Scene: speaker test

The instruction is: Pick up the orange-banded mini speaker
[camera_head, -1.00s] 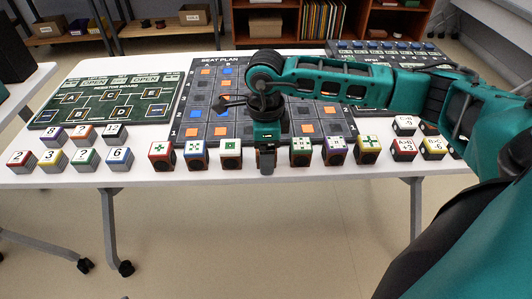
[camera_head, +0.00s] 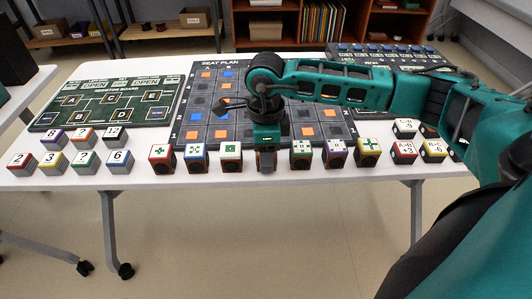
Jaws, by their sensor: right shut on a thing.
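My right gripper (camera_head: 266,162) points down at the front middle of the white table, in a gap in a row of small speakers. It is shut on a small speaker that it hides almost wholly, so its band colour is hard to make out. Left of it stand a green-banded (camera_head: 230,152), a blue-banded (camera_head: 196,153) and a red-banded speaker (camera_head: 162,157). Right of it stand another green-banded (camera_head: 303,154), a purple-banded (camera_head: 335,153) and a yellow-banded speaker (camera_head: 368,153). My left gripper is out of view.
A green board (camera_head: 105,100), a seat plan board (camera_head: 200,128) and a dark panel (camera_head: 345,48) lie behind. The table's front edge is close.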

